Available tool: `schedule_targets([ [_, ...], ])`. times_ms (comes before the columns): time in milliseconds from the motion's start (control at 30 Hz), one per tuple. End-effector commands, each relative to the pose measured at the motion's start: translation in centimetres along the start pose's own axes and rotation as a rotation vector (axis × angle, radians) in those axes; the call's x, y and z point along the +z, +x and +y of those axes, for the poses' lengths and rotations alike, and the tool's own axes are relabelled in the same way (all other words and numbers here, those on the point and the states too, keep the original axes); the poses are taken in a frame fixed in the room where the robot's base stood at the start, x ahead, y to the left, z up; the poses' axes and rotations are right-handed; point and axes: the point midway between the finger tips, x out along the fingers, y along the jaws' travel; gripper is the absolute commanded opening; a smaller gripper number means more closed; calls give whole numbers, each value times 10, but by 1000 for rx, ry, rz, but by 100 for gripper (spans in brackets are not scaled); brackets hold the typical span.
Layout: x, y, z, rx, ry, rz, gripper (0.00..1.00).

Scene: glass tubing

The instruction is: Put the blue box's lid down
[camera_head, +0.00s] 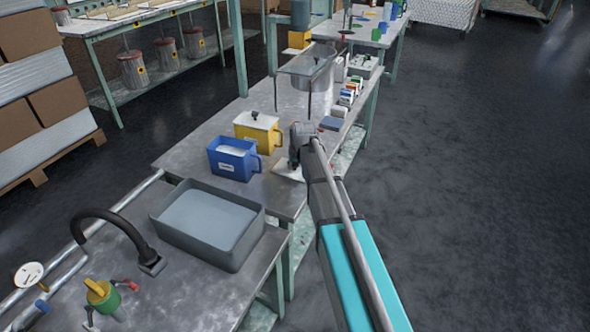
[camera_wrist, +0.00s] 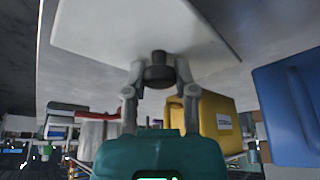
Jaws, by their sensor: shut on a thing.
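The blue box (camera_head: 226,166) stands open on the grey workbench, with white contents showing inside. Its white lid (camera_head: 284,177) is under my gripper (camera_head: 295,165), right of the blue box near the bench's right edge. In the wrist view the lid (camera_wrist: 130,24) fills the top, and my gripper (camera_wrist: 158,82) is shut on its dark knob (camera_wrist: 159,70). The lid lies flat-looking, close to the bench top; I cannot tell if it touches. Part of the lid is hidden by my gripper. The blue box (camera_wrist: 290,105) also shows at the right of the wrist view.
A yellow box (camera_head: 258,136) with a white knobbed lid stands behind the blue box. A grey basin (camera_head: 239,255) is in front. Small boxes (camera_head: 347,98) line the bench's right edge farther back, near a raised stand (camera_head: 306,65). Open floor lies to the right.

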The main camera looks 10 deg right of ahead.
Motion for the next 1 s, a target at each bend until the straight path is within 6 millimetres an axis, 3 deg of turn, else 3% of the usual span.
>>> schedule_targets([
  [567,3,7,0,0,0,0,0],
  [600,2,6,0,0,0,0,44],
  [733,2,5,0,0,0,0,68],
  [1000,2,5,0,0,0,0,71],
])
